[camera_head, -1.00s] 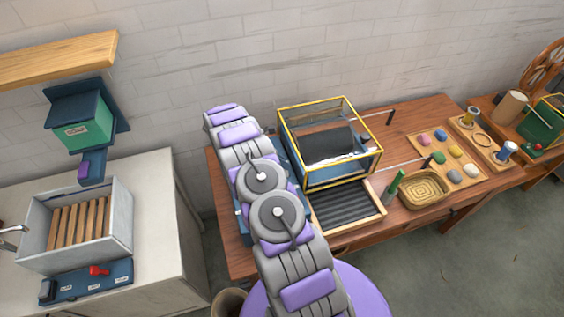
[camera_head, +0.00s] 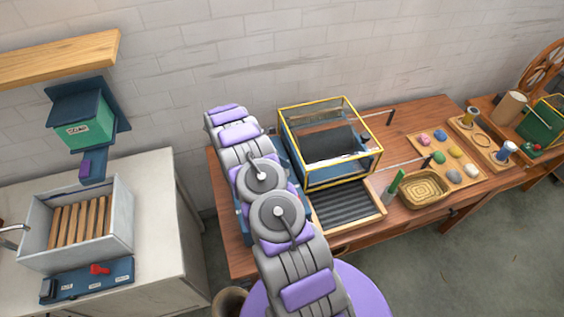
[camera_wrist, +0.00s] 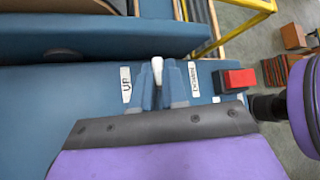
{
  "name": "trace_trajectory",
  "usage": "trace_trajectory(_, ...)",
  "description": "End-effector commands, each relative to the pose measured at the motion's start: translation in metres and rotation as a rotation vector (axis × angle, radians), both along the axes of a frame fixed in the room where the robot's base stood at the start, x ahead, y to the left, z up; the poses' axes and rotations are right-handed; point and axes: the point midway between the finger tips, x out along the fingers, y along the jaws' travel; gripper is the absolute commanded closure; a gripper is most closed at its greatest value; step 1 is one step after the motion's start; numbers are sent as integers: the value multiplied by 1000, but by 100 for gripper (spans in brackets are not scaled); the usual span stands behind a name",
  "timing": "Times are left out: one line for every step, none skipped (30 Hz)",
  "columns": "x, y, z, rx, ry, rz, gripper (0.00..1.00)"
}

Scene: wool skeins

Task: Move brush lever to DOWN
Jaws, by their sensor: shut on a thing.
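The brush lever (camera_wrist: 157,64) shows in the wrist view as a white, rounded tip between my gripper's fingers. My gripper (camera_wrist: 162,82) is shut on it, with a blue-grey finger on either side. The lever stands on a blue panel (camera_wrist: 60,82). A white label reading UP (camera_wrist: 126,85) is left of the fingers, and a second white label (camera_wrist: 193,79), hard to read, is right of them. The lever's base is hidden by the fingers. In the head view my arm covers the gripper and the lever; the carding machine (camera_head: 330,140) with its yellow-framed guard is beside the arm.
A red block (camera_wrist: 239,79) is on the panel right of the second label. In the head view, the wooden table (camera_head: 400,115) also holds a ribbed tray (camera_head: 345,203), a green-handled tool (camera_head: 395,184) and a woven basket (camera_head: 424,190). A sink (camera_head: 122,215) is at left.

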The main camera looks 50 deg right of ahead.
Motion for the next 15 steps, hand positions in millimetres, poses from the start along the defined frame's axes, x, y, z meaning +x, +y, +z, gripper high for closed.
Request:
trace_trajectory(0, -1, 0, -2, -4, 2, 100)
trace_trajectory(0, -1, 0, -3, -5, 2, 100)
trace_trajectory(0, -1, 0, -5, -9, 2, 100)
trace_trajectory(0, -1, 1, -7, -13, 2, 100)
trace_trajectory(0, 0, 1, -10, -17, 2, 100)
trace_trajectory(0, 0, 1, -13, -25, 2, 100)
trace_trajectory(-1, 0, 1, -15, -31, 3, 100)
trace_trajectory(-2, 1, 2, -20, -37, 3, 100)
trace_trajectory(-2, 1, 2, -27, -49, 2, 100)
trace_trajectory(-3, 1, 3, -33, -59, 2, 100)
trace_trajectory(-3, 1, 3, -39, -70, 3, 100)
trace_trajectory(-4, 2, 3, -48, -86, 4, 100)
trace_trajectory(-6, 3, 3, -53, -98, 4, 100)
trace_trajectory(-7, 3, 3, -62, -112, 4, 100)
trace_trajectory(-8, 3, 4, -74, -133, 3, 100)
